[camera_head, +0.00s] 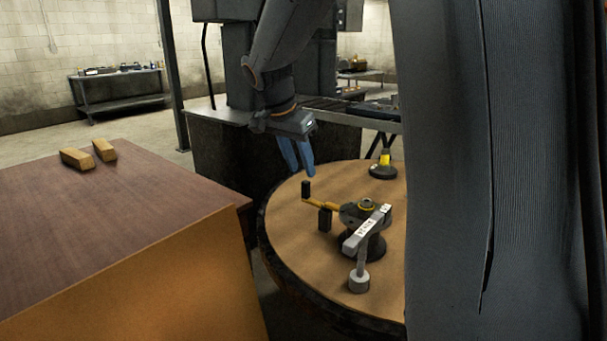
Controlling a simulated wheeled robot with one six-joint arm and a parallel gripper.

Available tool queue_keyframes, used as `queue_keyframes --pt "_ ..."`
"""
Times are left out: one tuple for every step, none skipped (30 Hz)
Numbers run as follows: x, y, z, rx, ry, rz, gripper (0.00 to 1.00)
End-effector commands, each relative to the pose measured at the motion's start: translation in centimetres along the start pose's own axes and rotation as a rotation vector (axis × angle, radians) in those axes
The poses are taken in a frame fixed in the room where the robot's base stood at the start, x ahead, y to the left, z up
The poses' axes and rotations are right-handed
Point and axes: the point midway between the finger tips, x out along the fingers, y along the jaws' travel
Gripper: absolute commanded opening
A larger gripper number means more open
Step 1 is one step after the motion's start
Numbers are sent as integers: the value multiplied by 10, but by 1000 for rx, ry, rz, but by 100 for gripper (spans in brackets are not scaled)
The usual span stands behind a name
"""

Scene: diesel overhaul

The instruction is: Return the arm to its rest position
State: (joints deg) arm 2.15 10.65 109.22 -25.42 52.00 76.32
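My gripper (297,158) hangs from my arm (285,60) above the far left part of a round table (300,255). Its two blue fingers point down and look slightly parted, with nothing visible between them. It appears apart from the things on the table, though its exact height above the top is hard to tell. A dark mechanical assembly (352,246) with a light labelled bar (367,229) and a yellow arm (322,205) stands on the table, nearer and to the right of my gripper.
A dark piece with a yellow top (384,159) stands at the table's back. A brown bench (60,240) at left carries two wooden blocks (76,158). A dark machine base (235,150) stands behind my gripper. A large grey column hides the right side.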

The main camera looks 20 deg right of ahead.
Motion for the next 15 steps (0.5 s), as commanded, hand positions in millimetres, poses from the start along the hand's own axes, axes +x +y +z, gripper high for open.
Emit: queue_keyframes --pt "-5 0 0 0 0 -1 34" --pt "-7 0 0 0 0 0 34" --pt "-10 0 0 0 0 0 34" --pt "-11 0 0 0 0 0 34" --pt "-12 0 0 0 0 0 34" --pt "-12 0 0 0 0 0 34" --pt "-12 0 0 0 0 0 34" --pt "-12 0 0 0 0 0 34" --pt "-12 0 0 0 0 0 34" --pt "-12 0 0 0 0 0 34" --pt "-12 0 0 0 0 0 34" --pt "-12 0 0 0 0 0 34" --pt "-12 0 0 0 0 0 34" --pt "-12 0 0 0 -1 0 34" --pt "-12 0 0 0 -1 0 34"
